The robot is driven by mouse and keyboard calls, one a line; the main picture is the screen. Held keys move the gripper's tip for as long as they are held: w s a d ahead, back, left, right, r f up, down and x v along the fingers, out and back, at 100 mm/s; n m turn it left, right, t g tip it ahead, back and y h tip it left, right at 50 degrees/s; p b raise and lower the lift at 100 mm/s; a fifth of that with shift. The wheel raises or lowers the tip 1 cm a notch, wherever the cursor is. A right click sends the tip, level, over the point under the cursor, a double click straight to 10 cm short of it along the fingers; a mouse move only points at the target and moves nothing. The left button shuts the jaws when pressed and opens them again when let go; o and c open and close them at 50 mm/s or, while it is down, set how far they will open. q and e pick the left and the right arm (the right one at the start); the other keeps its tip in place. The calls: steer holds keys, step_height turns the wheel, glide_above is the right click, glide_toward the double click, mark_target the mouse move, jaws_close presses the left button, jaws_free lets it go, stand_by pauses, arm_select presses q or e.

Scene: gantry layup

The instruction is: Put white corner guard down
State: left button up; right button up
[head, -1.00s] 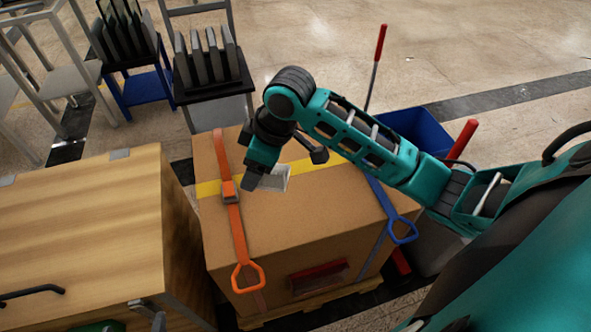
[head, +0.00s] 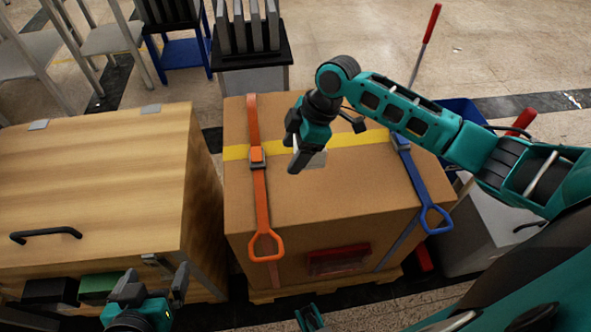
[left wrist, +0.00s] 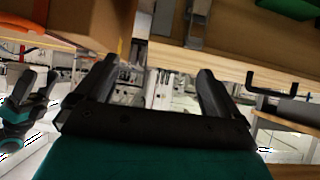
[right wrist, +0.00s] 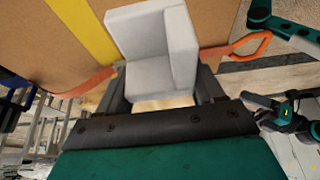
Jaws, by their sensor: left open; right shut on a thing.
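The white corner guard (right wrist: 145,38) is held between the fingers of my right gripper (right wrist: 163,92). I cannot tell whether the guard touches the box. Its inner corner faces the right wrist camera. My left gripper (head: 155,284) is open and empty, low in front of the wooden chest. In the left wrist view its two fingers (left wrist: 155,80) stand apart with nothing between them.
An orange strap (head: 261,190) and a blue strap (head: 416,178) run over the box, with yellow tape (head: 238,152) across its top. The wooden chest (head: 100,180) stands left. Racks of grey plates (head: 250,30) stand behind. A blue bin (head: 462,112) is at right.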

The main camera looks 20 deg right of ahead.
mark_target(288, 179)
step_height(288, 179, down, 3)
steer(key=shift+r, duration=0.15)
step_height(288, 179, down, 4)
steer(key=shift+r+b, duration=0.25)
steer(key=shift+b, duration=0.45)
arm_select(q)
steer(key=shift+w+d+f, duration=0.1)
steer(key=shift+w+f, duration=0.15)
steer(key=shift+f, duration=0.15)
arm_select(e)
steer(key=shift+f, duration=0.2)
steer(key=shift+f, duration=0.15)
arm_select(q)
steer(key=shift+s+f, duration=0.15)
arm_select(e)
steer(key=o, duration=1)
steer(key=p+v, duration=0.2)
steer(key=v, duration=0.9)
steer(key=shift+w+a+p, duration=0.1)
steer(key=shift+p, duration=0.25)
arm_select(q)
steer(key=shift+s+a+r, duration=0.25)
steer(key=shift+a+r, duration=0.2)
steer(key=shift+r, duration=0.25)
arm_select(e)
steer(key=shift+d+r, duration=0.25)
steer(key=shift+r, duration=0.45)
